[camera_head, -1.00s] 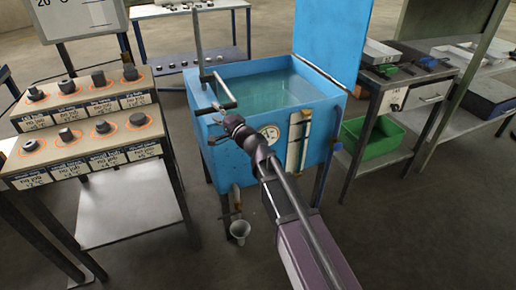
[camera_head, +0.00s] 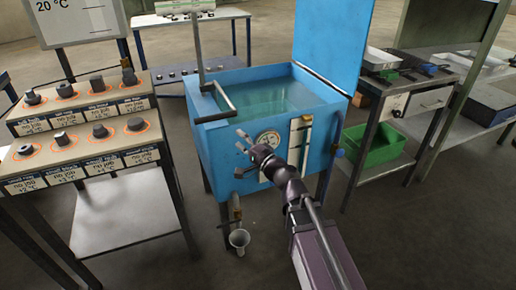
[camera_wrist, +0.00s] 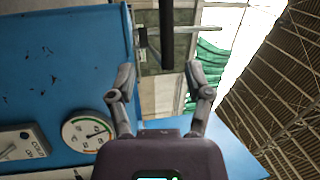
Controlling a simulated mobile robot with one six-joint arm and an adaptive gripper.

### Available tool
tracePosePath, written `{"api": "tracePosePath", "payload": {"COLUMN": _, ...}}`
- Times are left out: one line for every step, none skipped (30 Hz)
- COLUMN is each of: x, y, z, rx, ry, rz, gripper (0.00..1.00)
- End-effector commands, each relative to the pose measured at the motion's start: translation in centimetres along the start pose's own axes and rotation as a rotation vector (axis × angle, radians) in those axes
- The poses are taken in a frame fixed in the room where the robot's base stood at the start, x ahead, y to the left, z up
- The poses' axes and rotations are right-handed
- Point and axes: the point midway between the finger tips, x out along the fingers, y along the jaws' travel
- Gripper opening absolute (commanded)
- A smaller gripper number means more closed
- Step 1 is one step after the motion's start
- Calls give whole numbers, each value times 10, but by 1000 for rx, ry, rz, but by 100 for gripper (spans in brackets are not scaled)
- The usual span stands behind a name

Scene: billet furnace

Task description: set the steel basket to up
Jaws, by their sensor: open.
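The blue tank (camera_head: 225,160) stands in the middle of the head view, lid raised, with greenish water inside. A dark bent handle (camera_head: 226,98) joins an upright post (camera_head: 198,50) at the tank's front left corner. I cannot make out the steel basket itself in the water. My gripper (camera_head: 240,142) is open and empty before the tank's front wall, below the handle and apart from it. In the wrist view my open fingers (camera_wrist: 160,75) point toward a dark bar (camera_wrist: 166,35), which lies beyond the fingertips, roughly in line with the gap.
A dial gauge (camera_head: 268,140) and a level tube (camera_head: 298,140) sit on the tank's front. A stepped rack of dark parts (camera_head: 85,125) stands left; a bench with a green bin (camera_head: 375,147) stands right.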

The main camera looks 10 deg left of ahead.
Motion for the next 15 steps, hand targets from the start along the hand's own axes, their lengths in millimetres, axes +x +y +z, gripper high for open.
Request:
{"api": "tracePosePath", "payload": {"x": -10, "y": 1, "z": 1, "rx": -1, "ry": 1, "rz": 0, "gripper": 65}}
{"api": "tracePosePath", "payload": {"x": -13, "y": 1, "z": 1, "rx": -1, "ry": 1, "rz": 0, "gripper": 65}}
{"api": "tracePosePath", "payload": {"x": -18, "y": 1, "z": 1, "rx": -1, "ry": 0, "rz": 0, "gripper": 65}}
{"api": "tracePosePath", "payload": {"x": -22, "y": 1, "z": 2, "rx": -1, "ry": 0, "rz": 0, "gripper": 65}}
{"api": "tracePosePath", "payload": {"x": -19, "y": -5, "z": 0, "rx": -12, "ry": -8, "rz": 7, "gripper": 65}}
{"api": "tracePosePath", "payload": {"x": -19, "y": -8, "z": 0, "rx": -27, "ry": -20, "rz": 18, "gripper": 65}}
{"api": "tracePosePath", "payload": {"x": -19, "y": -10, "z": 0, "rx": -37, "ry": -28, "rz": 25, "gripper": 65}}
{"api": "tracePosePath", "payload": {"x": -20, "y": -11, "z": 0, "rx": -48, "ry": -36, "rz": 33, "gripper": 65}}
{"api": "tracePosePath", "payload": {"x": -20, "y": -12, "z": 0, "rx": -62, "ry": -46, "rz": 43, "gripper": 65}}
{"api": "tracePosePath", "payload": {"x": -21, "y": -13, "z": 0, "rx": -71, "ry": -55, "rz": 51, "gripper": 65}}
{"api": "tracePosePath", "payload": {"x": -22, "y": -14, "z": 0, "rx": -82, "ry": -63, "rz": 59, "gripper": 65}}
{"api": "tracePosePath", "payload": {"x": -23, "y": -15, "z": 1, "rx": -95, "ry": -73, "rz": 70, "gripper": 65}}
{"api": "tracePosePath", "payload": {"x": -23, "y": -16, "z": 1, "rx": -105, "ry": -82, "rz": 78, "gripper": 65}}
{"api": "tracePosePath", "payload": {"x": -24, "y": -17, "z": 1, "rx": -115, "ry": -90, "rz": 87, "gripper": 65}}
{"api": "tracePosePath", "payload": {"x": -25, "y": -18, "z": 1, "rx": -127, "ry": -101, "rz": 98, "gripper": 65}}
